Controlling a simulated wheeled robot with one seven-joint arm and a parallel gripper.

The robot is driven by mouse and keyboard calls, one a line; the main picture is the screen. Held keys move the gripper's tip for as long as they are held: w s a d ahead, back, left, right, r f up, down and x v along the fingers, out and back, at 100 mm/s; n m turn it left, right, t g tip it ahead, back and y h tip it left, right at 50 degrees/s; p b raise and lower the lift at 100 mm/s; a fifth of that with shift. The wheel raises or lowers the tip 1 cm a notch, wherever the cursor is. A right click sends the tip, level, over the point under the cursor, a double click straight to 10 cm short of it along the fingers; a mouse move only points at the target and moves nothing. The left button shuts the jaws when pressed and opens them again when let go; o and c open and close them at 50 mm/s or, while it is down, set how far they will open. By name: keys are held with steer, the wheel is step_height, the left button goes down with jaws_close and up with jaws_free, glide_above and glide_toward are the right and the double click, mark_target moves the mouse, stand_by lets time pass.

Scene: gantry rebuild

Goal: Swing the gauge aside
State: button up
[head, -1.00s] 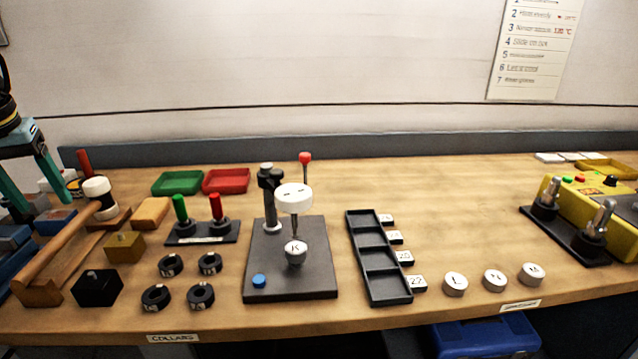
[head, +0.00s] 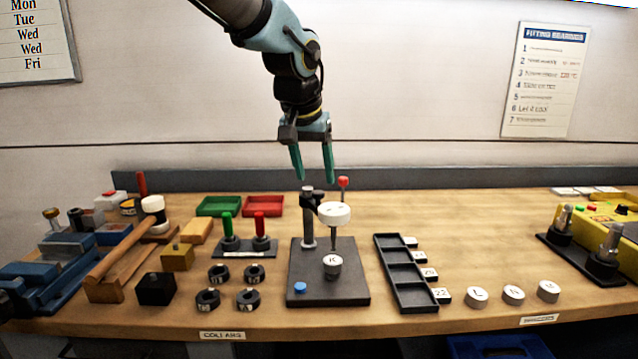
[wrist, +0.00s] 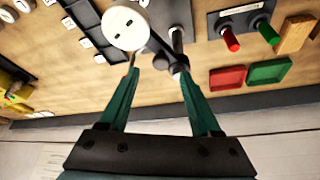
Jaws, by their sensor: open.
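The gauge (head: 335,214) is a white round dial on a dark clamp and arm, held by an upright post (head: 308,228) on a dark base plate (head: 303,270). Its dial hangs over a grey cylinder marked K (head: 332,266). A red ball (head: 343,182) tops a thin rod behind the dial. My gripper (head: 314,180) is open and empty, fingers down, seen above the post top. In the wrist view the dial (wrist: 126,28) lies beyond the left fingertip, and the post and clamp (wrist: 176,62) show between the fingers of my gripper (wrist: 159,72). I cannot tell of any contact.
Left of the plate are a stand with green and red handles (head: 245,246), several black collars (head: 220,274) and a mallet (head: 120,256). A black divided tray (head: 408,285) stands right. Green (head: 219,206) and red (head: 263,206) trays lie behind.

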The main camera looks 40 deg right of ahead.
mark_target(318, 192)
steer(key=shift+p+x, duration=0.35)
steer(key=shift+x, duration=1.9)
steer(key=shift+w, duration=0.1)
jaws_close()
